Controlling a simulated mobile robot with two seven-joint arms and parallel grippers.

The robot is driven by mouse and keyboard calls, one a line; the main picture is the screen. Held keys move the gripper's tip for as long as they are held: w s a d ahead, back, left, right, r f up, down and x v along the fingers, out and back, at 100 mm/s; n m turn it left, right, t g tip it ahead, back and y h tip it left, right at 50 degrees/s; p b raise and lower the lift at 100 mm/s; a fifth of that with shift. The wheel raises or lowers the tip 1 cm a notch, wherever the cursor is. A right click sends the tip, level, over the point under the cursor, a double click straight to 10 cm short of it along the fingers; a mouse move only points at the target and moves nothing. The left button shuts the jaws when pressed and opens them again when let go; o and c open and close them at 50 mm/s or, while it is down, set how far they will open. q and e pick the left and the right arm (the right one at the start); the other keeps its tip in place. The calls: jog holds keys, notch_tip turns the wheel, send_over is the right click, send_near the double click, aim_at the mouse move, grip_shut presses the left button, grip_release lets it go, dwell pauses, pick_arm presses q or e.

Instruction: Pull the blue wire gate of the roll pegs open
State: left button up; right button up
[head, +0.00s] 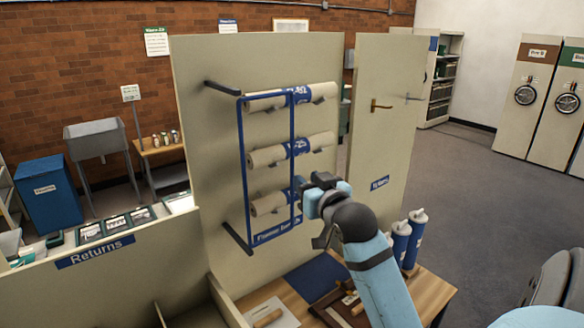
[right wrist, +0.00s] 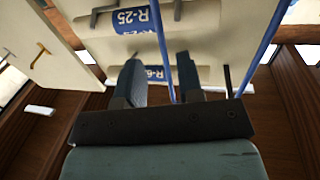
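The blue wire gate (head: 246,165) stands upright across the front of several cream rolls on pegs, and its right upright is near my right gripper (head: 312,190). In the right wrist view, a blue gate bar (right wrist: 162,42) runs down between the two fingers of my right gripper (right wrist: 160,78). The fingers are apart, with gaps visible beside the bar; I cannot tell how deep the bar sits between them. The rolls (head: 268,157) carry blue labels. My left gripper is not in view.
The cream panel (head: 205,110) carries the pegs. Blue-and-white cylinders (head: 400,240) stand on the wooden table (head: 430,290) near my arm. The Returns counter (head: 95,252) is at left.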

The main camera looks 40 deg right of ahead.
aim_at(293, 169)
jog(key=p+x, duration=0.1)
jog(key=x, duration=0.6)
jog(key=shift+w, duration=0.25)
jog(key=shift+w+d+f, duration=0.15)
jog(key=shift+w+d, duration=0.05)
jog(key=shift+w, duration=0.2)
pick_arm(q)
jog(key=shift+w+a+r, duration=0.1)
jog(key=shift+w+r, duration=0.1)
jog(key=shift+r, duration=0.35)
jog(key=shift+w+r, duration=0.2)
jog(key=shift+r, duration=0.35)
pick_arm(e)
jog(key=shift+c, duration=0.4)
grip_shut()
